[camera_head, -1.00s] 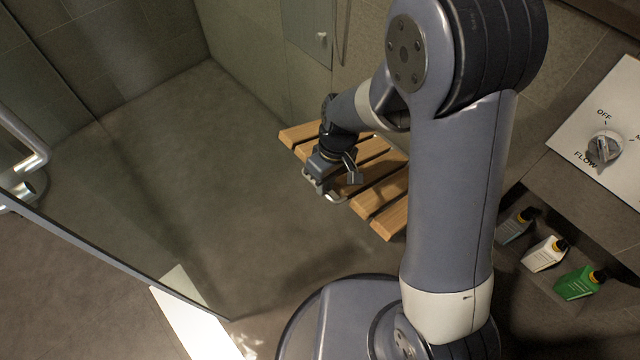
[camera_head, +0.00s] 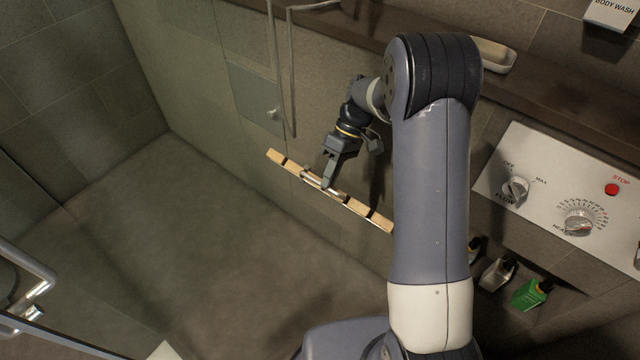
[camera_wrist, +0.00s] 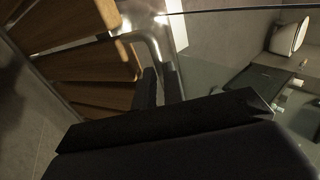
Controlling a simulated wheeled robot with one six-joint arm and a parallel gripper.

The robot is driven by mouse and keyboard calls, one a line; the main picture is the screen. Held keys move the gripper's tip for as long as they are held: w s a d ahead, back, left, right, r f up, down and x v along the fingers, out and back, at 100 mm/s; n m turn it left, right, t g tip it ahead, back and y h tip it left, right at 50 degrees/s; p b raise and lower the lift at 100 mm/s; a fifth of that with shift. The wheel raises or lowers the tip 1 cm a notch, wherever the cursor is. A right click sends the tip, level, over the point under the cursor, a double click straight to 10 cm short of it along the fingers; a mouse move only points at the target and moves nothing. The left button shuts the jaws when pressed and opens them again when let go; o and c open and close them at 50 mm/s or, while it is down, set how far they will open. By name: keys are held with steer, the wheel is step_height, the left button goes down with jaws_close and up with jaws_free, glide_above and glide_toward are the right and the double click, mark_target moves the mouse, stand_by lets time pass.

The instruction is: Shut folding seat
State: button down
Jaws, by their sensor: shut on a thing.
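The folding seat (camera_head: 356,207) is a panel of wooden slats on the shower wall. In the head view it shows almost edge-on, as a thin slanted strip, tilted up from level. In the wrist view its slats (camera_wrist: 85,75) fill the upper left, with a curved metal handle (camera_wrist: 150,48) at their edge. My gripper (camera_head: 328,181) is at the middle of the seat's outer edge. In the wrist view its dark fingers (camera_wrist: 160,80) are shut on the handle. The seat's hinge side is hidden, and my arm stands in front of the right end.
A control panel (camera_head: 555,190) with knobs and a red button is at the right. A hose (camera_head: 283,75) hangs on the wall above the seat. A ledge (camera_head: 540,90) runs above. The shower floor (camera_head: 190,250) is clear.

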steer(key=shift+w+d, duration=0.55)
steer(key=shift+f, duration=0.1)
steer(key=c, duration=1.8)
jaws_free()
steer(key=shift+f, duration=0.1)
steer(key=o, duration=0.3)
steer(key=shift+w+d, duration=0.1)
steer(key=shift+r, duration=0.2)
step_height(320, 180, up, 10)
steer(key=shift+p, duration=0.4)
